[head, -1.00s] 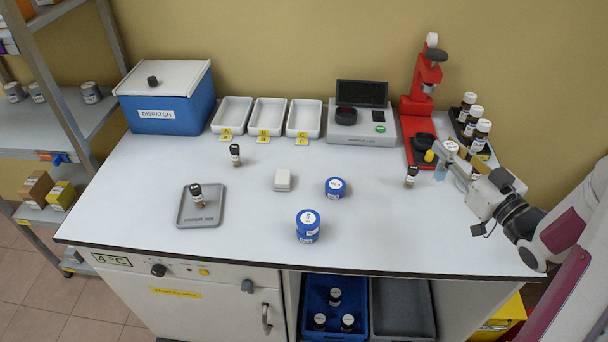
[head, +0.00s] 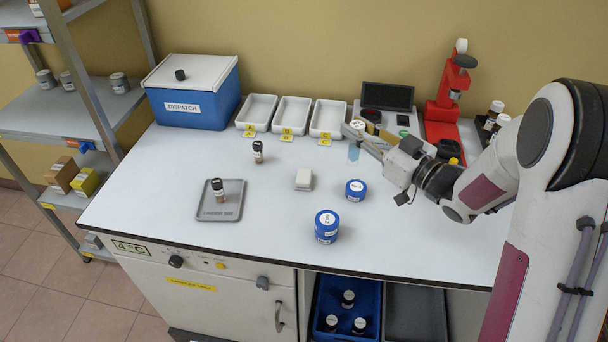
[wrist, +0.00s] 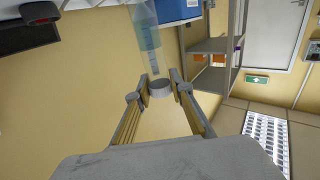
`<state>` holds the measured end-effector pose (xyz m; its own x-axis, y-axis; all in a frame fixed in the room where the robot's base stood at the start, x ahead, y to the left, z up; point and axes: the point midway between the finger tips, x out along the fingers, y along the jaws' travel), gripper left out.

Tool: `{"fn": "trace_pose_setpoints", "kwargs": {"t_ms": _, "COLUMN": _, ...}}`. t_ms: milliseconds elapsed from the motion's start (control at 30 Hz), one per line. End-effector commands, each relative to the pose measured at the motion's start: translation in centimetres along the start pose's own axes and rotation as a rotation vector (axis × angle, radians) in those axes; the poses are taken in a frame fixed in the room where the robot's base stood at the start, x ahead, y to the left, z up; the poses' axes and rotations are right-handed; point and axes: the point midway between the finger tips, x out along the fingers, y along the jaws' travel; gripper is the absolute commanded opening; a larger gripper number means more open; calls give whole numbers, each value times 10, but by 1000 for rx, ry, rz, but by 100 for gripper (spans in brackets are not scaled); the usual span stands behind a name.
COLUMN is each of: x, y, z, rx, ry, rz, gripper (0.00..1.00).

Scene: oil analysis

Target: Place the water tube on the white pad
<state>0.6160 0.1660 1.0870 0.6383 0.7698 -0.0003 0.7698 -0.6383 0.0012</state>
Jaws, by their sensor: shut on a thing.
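The water tube (head: 353,153) is clear with pale blue liquid and a white cap. My gripper (head: 361,132) is shut on it near the cap and holds it above the table, left of the red stand. In the wrist view the tube (wrist: 148,38) reaches away from between the fingers (wrist: 161,88), with its cap near the fingertips. The white pad (head: 304,179) is a small white block lying bare on the table, left of and nearer the front than the held tube.
A dark-capped vial (head: 258,152) stands behind left; another is on a grey tray (head: 236,212). White trays (head: 328,120) line the back.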

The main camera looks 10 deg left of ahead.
Motion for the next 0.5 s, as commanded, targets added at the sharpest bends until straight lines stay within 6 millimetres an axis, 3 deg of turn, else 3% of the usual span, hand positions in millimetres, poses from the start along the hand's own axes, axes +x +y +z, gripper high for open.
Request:
{"fn": "trace_pose_setpoints", "kwargs": {"t_ms": 300, "x": 65, "y": -57, "z": -9, "rx": -2, "ry": 2, "rz": -114, "gripper": 6}}
{"fn": "trace_pose_setpoints", "kwargs": {"t_ms": 500, "x": 96, "y": -79, "z": -17, "rx": -2, "ry": 2, "rz": -148, "gripper": 6}}
